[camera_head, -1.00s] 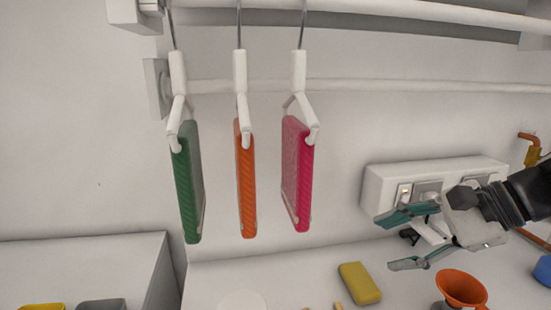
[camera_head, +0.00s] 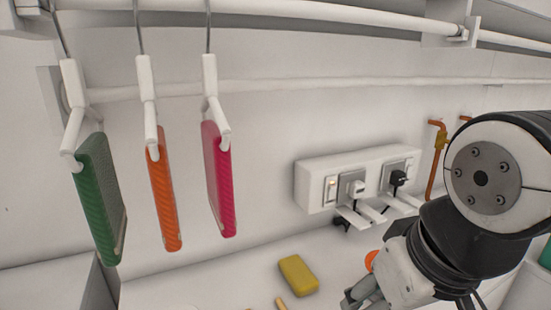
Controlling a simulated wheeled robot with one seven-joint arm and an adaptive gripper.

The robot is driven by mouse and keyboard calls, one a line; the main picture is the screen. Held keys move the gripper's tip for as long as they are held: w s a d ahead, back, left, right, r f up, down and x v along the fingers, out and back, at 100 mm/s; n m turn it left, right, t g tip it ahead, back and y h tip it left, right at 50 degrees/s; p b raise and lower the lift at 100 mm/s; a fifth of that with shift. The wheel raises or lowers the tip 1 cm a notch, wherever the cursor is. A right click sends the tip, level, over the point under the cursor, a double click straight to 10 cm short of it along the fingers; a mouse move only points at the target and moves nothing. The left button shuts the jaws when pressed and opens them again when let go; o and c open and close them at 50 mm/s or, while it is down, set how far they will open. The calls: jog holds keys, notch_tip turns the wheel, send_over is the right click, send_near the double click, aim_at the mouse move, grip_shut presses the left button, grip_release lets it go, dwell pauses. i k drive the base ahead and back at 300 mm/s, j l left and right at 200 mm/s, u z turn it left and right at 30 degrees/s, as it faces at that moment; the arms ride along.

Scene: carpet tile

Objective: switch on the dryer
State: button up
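A white wall socket box (camera_head: 310,185) is on the back wall right of centre. At its left end is a rocker switch (camera_head: 331,191) with a small orange light near its top. No body I can clearly name as the dryer shows. My gripper (camera_head: 358,294) is at the bottom edge, below the box and apart from it. Its fingers are foreshortened and partly cut off, so their opening does not show.
A yellow sponge (camera_head: 298,275) lies on the counter. An orange object (camera_head: 371,261) is partly behind my wrist. A copper pipe (camera_head: 432,170) runs along the wall at right.

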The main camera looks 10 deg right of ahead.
aim_at(409, 170)
jog(key=z, duration=0.75)
